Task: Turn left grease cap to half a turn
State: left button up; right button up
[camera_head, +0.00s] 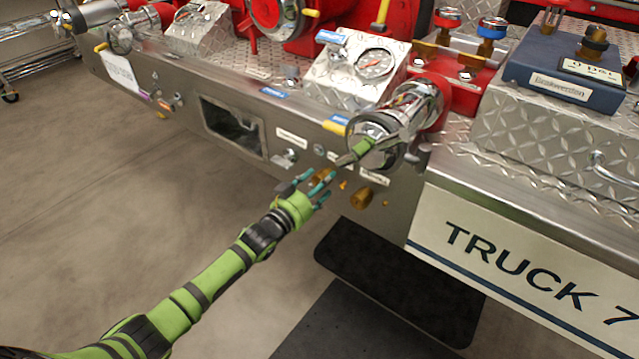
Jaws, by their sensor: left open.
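My left gripper (318,186) is open in front of the truck's steel front panel, its fingers pointing up and to the right. A brass cap (319,174) shows just behind the fingertips and is partly hidden by them. I cannot tell whether the fingers touch it or stand around it. A second, larger brass cap (362,198) sticks out of the panel to the right, clear of the gripper. My right gripper is not in view.
A chrome outlet (402,118) with a green-marked lever (360,148) juts out just above the gripper. A pressure gauge (375,63) sits behind it. The white TRUCK 7 panel (520,265) stands to the right. The concrete floor (120,220) at left is clear.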

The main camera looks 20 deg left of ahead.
pick_arm(q)
jog(key=v, duration=1.2)
jog(key=s+f+n+g+y, duration=0.15)
jog(key=s+f+g, duration=0.3)
jog(key=f, duration=0.55)
jog(key=s+f+n+g+y, duration=0.1)
jog(key=s+f+g+y, duration=0.2)
jog(key=s+f, duration=0.5)
jog(key=s+d+f+n+g+y, duration=0.1)
jog(key=s+d+f+g, duration=0.2)
jog(key=s+f+g, duration=0.7)
jog(key=s+a+r+p, duration=0.1)
jog(key=s+p, duration=1)
jog(key=s+a+r+t+p, duration=0.1)
jog(key=s+r+p, duration=0.1)
jog(key=s+p, duration=0.9)
jog(key=shift+s+a+r+p, duration=0.25)
jog(key=shift+a+p, duration=0.15)
jog(key=shift+p, duration=0.2)
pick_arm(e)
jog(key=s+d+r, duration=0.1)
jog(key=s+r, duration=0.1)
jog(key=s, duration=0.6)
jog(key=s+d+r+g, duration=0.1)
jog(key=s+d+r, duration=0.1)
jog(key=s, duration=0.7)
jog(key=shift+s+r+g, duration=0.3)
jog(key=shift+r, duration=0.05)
